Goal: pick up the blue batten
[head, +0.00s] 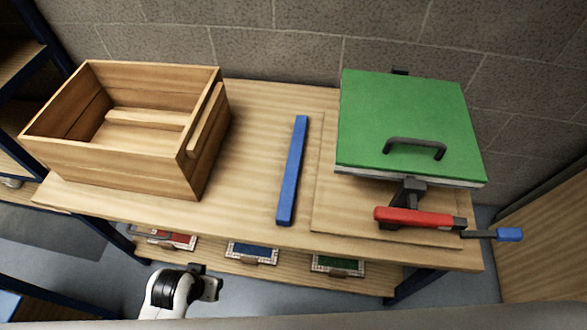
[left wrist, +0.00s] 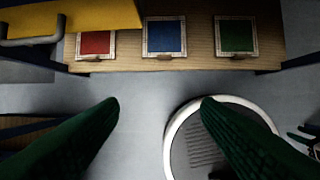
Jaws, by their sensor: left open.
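The blue batten (head: 292,172) lies on the wooden workbench (head: 262,100), between the wooden crate and the green-topped press, its long side running front to back. My left gripper (head: 208,286) is low in front of the bench, below and left of the batten. In the left wrist view its two green fingers (left wrist: 160,104) are spread wide with nothing between them. The batten does not show in the left wrist view. My right gripper is in neither view.
An open wooden crate (head: 190,172) stands at the bench's left. The green lid (head: 400,115) with a dark handle is at right, a red-handled clamp (head: 412,217) before it. Red (left wrist: 96,42), blue (left wrist: 164,36) and green (left wrist: 236,34) panels lie on the lower shelf.

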